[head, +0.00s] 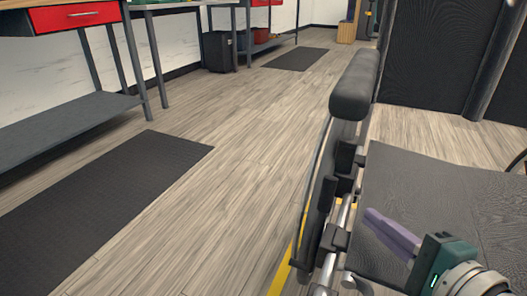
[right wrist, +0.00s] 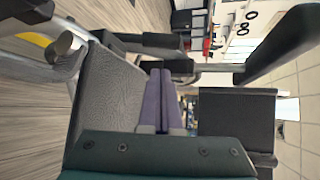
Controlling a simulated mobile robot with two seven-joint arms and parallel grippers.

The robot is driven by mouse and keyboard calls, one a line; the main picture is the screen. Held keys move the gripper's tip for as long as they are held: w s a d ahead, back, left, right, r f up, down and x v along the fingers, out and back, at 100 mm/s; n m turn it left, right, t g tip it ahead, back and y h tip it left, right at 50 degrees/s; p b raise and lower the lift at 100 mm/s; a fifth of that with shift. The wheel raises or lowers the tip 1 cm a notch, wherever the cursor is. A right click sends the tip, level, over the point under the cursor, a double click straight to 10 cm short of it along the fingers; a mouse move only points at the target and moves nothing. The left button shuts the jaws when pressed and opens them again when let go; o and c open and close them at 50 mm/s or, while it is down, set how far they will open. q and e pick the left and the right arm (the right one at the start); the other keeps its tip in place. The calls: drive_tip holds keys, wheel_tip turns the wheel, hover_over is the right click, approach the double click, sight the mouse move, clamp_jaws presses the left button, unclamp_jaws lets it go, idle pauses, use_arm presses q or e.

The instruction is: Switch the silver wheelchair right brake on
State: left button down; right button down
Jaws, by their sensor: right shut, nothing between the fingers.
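The silver wheelchair fills the right side of the head view, with a dark seat (head: 440,190), a padded black armrest (head: 354,85) and a wheel (head: 313,215) beside silver frame tubes. A dark upright part (head: 327,193) stands by the wheel; I cannot tell for certain whether it is the brake lever. My right gripper (head: 370,214) has purple fingers, shut and empty, over the seat and pointing toward the wheel-side frame. In the right wrist view the fingers (right wrist: 161,73) lie together, with the seat (right wrist: 112,90) beside them. My left gripper is not in view.
A yellow floor line (head: 281,268) runs under the wheel. A black mat (head: 110,190) lies on the wooden floor to the left, near a workbench with a red drawer (head: 75,16). The floor between the mat and the wheelchair is clear.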

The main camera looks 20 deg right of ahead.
sight(323, 212)
drive_tip(key=b+x, duration=0.3)
drive_tip(key=x, duration=0.6)
drive_tip(key=shift+w+b, duration=0.25)
drive_tip(key=shift+b, duration=0.05)
drive_tip(key=shift+s, duration=0.1)
